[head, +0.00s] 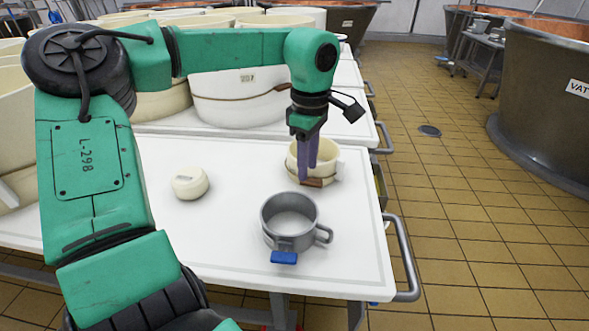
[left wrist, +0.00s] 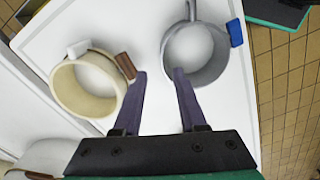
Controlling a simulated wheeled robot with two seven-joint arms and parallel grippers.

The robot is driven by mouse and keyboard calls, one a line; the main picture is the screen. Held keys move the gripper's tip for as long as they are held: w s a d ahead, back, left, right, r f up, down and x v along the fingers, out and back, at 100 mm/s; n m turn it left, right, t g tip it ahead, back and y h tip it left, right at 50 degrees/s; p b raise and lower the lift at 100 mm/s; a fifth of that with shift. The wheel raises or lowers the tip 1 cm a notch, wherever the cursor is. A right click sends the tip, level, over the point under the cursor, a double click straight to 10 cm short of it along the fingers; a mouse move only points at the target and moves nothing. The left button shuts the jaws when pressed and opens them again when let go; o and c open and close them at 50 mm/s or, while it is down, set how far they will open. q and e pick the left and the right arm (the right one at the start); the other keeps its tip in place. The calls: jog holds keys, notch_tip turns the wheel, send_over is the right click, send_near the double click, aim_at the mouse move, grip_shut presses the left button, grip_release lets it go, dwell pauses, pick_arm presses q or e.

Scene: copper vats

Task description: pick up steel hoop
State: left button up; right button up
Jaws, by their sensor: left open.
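The steel hoop (head: 290,238) is a grey round ring with a side handle and a blue tab at its front. It stands upright on the white table, nearer to me than my left gripper. In the left wrist view the steel hoop (left wrist: 167,60) is at the upper right, its blue tab to the right. My left gripper (head: 308,178) points down with its purple fingers apart and nothing between them. In the left wrist view the left gripper's fingertips (left wrist: 160,72) are over bare table between the steel hoop and a cream hoop. My right gripper is not in view.
The cream hoop (head: 328,170) with a brown block stands just behind the steel hoop. A small cream round piece (head: 189,183) lies to the left on the white table (head: 220,245). Large cream tubs (head: 235,100) stand behind. A metal rail (head: 405,260) edges the table's right side.

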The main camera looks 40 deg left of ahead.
pick_arm(q)
jog(key=b, duration=0.2)
send_over(304, 215)
jog(key=f, duration=0.6)
jog(key=shift+w+f, duration=0.2)
jog(key=shift+f, duration=0.2)
notch_tip(304, 215, down, 6)
jog(key=shift+f+b, duration=0.1)
jog(key=shift+b, duration=1.15)
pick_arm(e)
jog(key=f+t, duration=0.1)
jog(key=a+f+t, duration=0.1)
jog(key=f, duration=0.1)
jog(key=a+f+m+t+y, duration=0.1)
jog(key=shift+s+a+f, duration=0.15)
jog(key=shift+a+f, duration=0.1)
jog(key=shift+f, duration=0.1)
pick_arm(q)
jog(key=shift+r, duration=0.2)
grip_shut()
